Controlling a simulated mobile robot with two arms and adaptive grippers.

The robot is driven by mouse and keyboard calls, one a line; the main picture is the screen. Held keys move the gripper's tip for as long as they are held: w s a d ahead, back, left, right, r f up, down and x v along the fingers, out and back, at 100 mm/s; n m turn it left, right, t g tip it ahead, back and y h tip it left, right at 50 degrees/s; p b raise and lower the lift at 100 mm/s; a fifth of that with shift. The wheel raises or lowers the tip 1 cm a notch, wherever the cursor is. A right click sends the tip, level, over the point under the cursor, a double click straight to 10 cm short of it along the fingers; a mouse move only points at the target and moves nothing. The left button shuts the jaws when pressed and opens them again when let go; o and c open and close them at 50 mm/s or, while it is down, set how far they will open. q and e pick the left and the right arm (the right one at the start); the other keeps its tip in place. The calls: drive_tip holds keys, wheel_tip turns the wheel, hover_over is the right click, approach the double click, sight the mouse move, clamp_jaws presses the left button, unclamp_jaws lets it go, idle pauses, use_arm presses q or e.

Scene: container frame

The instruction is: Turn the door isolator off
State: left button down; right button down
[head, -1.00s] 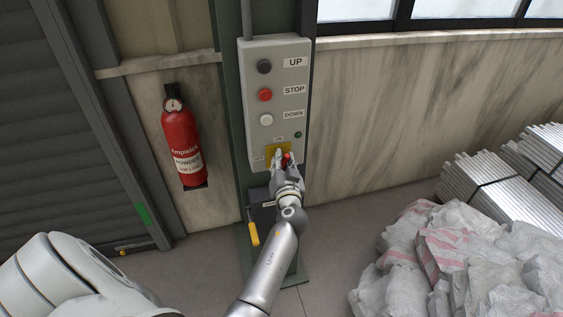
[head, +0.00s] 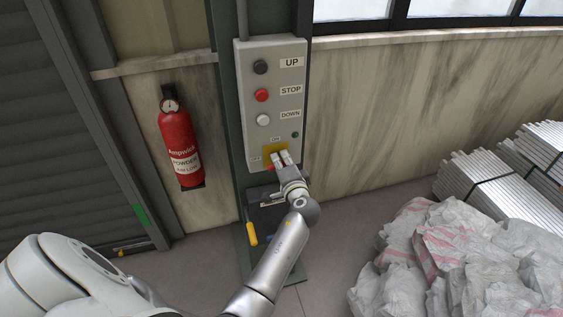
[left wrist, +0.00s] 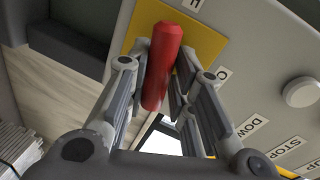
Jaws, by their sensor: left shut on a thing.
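The door isolator is a red handle (head: 268,167) on a yellow plate (head: 269,151) at the bottom of the grey control box (head: 247,110). An ON label (head: 275,139) sits above the plate and an OFF label (head: 255,158) to its left. My left gripper (head: 281,158) is at the plate and covers part of the handle. In the left wrist view the red handle (left wrist: 163,62) lies between my fingers (left wrist: 160,85), in front of the yellow plate (left wrist: 207,42). The gripper is shut on it. My right gripper is not in view.
Black UP, red STOP and white DOWN buttons (head: 264,120) sit above the isolator. A fire extinguisher (head: 180,145) hangs left. A yellow-handled lever (head: 251,233) is below the box. White sacks (head: 430,260) and metal bars (head: 500,190) lie right.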

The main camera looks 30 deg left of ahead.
use_arm(q)
drive_tip(key=shift+d+f+m+g, duration=0.1)
drive_tip(key=shift+f+m+g, duration=0.25)
drive_tip(key=shift+m, duration=0.65)
drive_tip(key=shift+s+f, duration=0.1)
drive_tip(key=shift+f, duration=0.05)
drive_tip(key=c, duration=1.3)
unclamp_jaws()
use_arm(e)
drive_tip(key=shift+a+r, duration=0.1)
use_arm(q)
drive_tip(key=shift+r, duration=0.2)
